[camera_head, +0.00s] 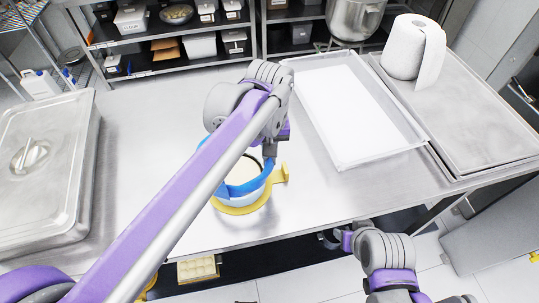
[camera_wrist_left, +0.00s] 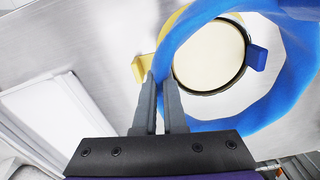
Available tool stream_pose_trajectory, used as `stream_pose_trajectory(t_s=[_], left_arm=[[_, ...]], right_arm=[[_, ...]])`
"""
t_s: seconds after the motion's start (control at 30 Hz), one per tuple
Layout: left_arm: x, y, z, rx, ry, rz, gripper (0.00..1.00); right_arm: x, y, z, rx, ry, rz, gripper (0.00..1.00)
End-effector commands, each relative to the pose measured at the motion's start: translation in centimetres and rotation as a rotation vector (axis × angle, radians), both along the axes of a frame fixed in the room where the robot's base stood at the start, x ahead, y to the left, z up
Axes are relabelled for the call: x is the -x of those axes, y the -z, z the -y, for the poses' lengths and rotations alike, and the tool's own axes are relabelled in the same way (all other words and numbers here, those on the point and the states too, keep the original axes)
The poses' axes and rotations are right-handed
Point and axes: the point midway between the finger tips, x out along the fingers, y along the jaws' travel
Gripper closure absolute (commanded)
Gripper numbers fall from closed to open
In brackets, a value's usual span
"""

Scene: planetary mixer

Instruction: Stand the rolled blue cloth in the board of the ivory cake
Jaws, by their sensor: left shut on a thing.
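The rolled blue cloth (camera_head: 268,176) is an upright open loop in the head view, partly hidden by my left arm. My left gripper (camera_head: 269,158) is shut on its wall. In the left wrist view the cloth (camera_wrist_left: 178,45) runs to my gripper's fingertips (camera_wrist_left: 160,82). The ivory cake (camera_head: 244,170) shows inside the loop; its round top (camera_wrist_left: 208,55) sits off-centre in it. The yellow board (camera_head: 281,175) has a tab out to the right. I cannot tell whether the cloth touches the board. My right gripper (camera_head: 330,240) is low by the table's front edge, its fingers unclear.
A white-lined tray (camera_head: 408,132) lies right of the cake. A paper roll (camera_head: 403,48) stands on a metal lid behind it. A lidded steel pan (camera_head: 83,150) is at the left. The bench between pan and cake is clear. A small blue tab (camera_wrist_left: 257,57) shows beside the cake.

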Motion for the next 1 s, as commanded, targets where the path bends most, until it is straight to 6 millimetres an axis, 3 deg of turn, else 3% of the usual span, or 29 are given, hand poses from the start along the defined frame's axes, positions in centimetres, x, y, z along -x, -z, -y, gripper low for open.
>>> stream_pose_trajectory(t_s=[1.0], left_arm=[[0.0, 1.2, 0.0, 0.000, 0.000, -0.001, 1.00]], right_arm=[[0.2, 0.7, 0.0, 0.000, 0.000, -0.004, 0.50]])
